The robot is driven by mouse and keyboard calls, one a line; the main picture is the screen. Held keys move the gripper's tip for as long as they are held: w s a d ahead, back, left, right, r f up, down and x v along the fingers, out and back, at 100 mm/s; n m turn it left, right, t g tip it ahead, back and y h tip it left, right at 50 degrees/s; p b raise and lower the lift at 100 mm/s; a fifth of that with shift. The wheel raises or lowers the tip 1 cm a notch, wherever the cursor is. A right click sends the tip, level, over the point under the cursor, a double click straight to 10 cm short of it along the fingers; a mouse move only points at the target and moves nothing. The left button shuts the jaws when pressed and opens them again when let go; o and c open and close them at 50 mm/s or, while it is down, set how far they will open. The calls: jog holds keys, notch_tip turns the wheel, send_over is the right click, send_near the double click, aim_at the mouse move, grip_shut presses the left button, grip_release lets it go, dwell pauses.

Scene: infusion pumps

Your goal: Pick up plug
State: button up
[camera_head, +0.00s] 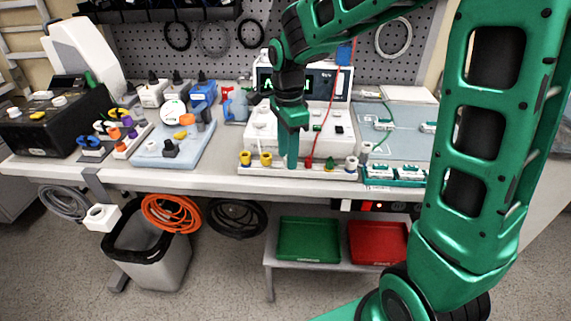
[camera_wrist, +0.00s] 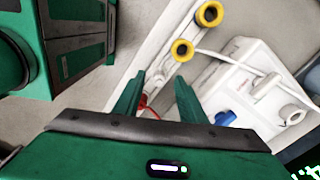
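My gripper (camera_head: 291,165) hangs low over the white strip (camera_head: 285,172) along the bench's front edge, left of the red plug (camera_head: 309,161). In the wrist view my gripper (camera_wrist: 159,79) is open, its two fingers apart. The red plug (camera_wrist: 144,103) with its red cord is partly hidden behind the left finger and the gripper body. I see nothing held between the fingers. Two yellow connectors (camera_wrist: 182,50) stand on the strip beyond the fingertips. I cannot tell which plug the task means.
A white pump unit (camera_head: 262,134) stands close behind my gripper. Other coloured connectors, including a green one (camera_head: 330,162), are on the strip to the right. A blue board (camera_head: 176,144) with fittings lies to the left. Green (camera_head: 308,240) and red trays (camera_head: 377,243) sit below the bench.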

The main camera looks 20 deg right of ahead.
jog(key=shift+f, duration=0.45)
grip_shut()
jog(key=shift+r, duration=0.1)
